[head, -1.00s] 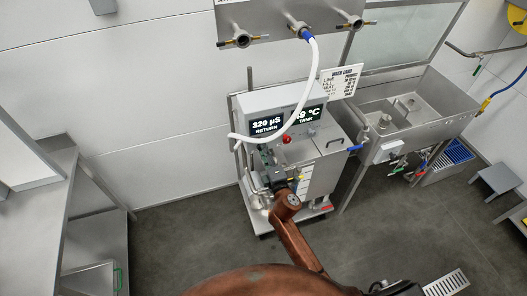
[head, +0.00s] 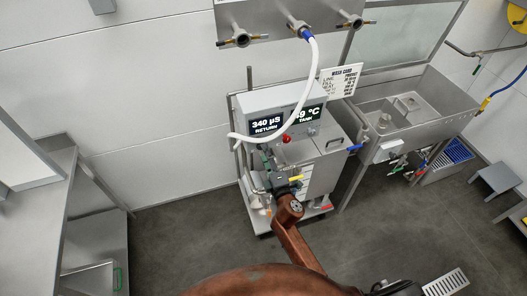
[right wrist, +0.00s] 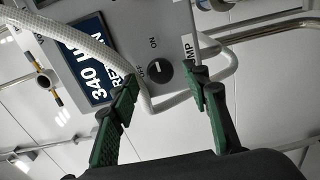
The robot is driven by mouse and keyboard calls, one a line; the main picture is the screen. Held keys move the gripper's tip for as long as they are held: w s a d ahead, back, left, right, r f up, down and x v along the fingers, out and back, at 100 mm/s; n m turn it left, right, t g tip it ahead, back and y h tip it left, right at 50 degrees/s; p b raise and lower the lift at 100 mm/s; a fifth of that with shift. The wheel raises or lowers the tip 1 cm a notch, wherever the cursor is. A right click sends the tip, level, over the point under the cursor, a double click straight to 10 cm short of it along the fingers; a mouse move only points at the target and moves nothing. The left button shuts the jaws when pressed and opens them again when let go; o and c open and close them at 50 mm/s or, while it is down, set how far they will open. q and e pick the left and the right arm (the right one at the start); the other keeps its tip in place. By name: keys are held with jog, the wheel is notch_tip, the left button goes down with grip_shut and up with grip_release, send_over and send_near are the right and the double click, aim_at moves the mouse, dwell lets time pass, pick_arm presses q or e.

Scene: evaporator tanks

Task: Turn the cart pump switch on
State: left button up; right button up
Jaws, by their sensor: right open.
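The cart pump switch is a round black knob (right wrist: 159,71) with a pale mark, on the grey panel below the display. ON and OFF labels stand beside it; I cannot tell surely which one the mark points to. In the right wrist view my right gripper (right wrist: 166,82) is open, its green-padded fingers on either side of the knob with gaps, closed on nothing. In the head view my right gripper (head: 268,160) is in front of the cart's control box (head: 262,101) and hides the switch. My left gripper is not in view.
A red knob (head: 286,139) and displays sit on the box. A steel sink (head: 440,100) stands at right, a bench (head: 55,175) at left.

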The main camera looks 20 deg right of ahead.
jog(key=s, duration=0.9)
jog(key=shift+s+d, duration=0.15)
jog(key=shift+s, duration=0.05)
